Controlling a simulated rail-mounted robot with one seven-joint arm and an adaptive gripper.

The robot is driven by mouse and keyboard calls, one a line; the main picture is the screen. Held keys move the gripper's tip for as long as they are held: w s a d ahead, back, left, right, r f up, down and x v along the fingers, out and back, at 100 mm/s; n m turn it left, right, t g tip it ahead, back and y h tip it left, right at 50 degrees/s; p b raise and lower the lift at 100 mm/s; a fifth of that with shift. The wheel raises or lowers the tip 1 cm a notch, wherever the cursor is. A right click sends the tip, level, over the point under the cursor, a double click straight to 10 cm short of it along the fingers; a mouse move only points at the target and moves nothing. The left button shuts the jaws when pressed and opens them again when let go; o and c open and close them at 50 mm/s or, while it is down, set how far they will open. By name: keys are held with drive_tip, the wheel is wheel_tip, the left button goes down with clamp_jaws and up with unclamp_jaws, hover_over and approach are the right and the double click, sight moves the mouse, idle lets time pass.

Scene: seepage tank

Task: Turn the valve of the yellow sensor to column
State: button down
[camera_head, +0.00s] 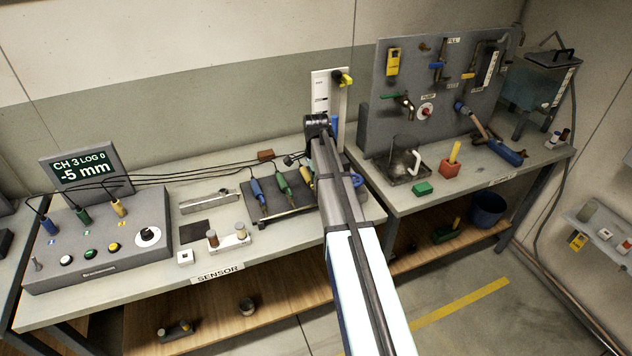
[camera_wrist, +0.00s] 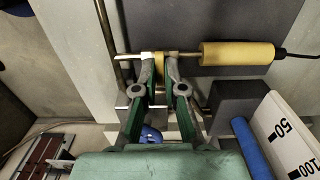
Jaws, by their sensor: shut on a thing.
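The yellow sensor (camera_wrist: 237,53) lies across the upper part of the wrist view, with a thin metal tube running left from it and a black cable at its right end. A yellow valve lever (camera_wrist: 159,70) sits on that tube. My gripper (camera_wrist: 160,62) is shut on this lever, one green finger on each side. In the head view the yellow sensor (camera_head: 308,179) shows only partly beside my arm, at the right of the row. My gripper is hidden behind my arm there, and the lever's exact angle is hard to tell.
A blue sensor (camera_head: 258,190) and a green sensor (camera_head: 284,184) lie left of the yellow one. A white scale column (camera_head: 321,92) stands behind. The console display (camera_head: 79,167) reads CH 3, LOG 0, -5 mm. Black cables cross the bench.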

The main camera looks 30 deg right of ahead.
drive_tip(key=shift+n, duration=0.4)
drive_tip(key=n+b, duration=0.1)
drive_tip(key=n, duration=0.3)
drive_tip(key=shift+f, duration=0.1)
drive_tip(key=n, duration=0.4)
drive_tip(key=shift+b, duration=0.35)
drive_tip(key=n, duration=0.5)
drive_tip(key=shift+n+b, duration=0.3)
drive_tip(key=shift+n, duration=0.1)
drive_tip(key=shift+s+n, duration=0.1)
drive_tip(key=shift+n, duration=2.2)
drive_tip(key=c, duration=1.3)
unclamp_jaws()
drive_tip(key=shift+o, duration=0.2)
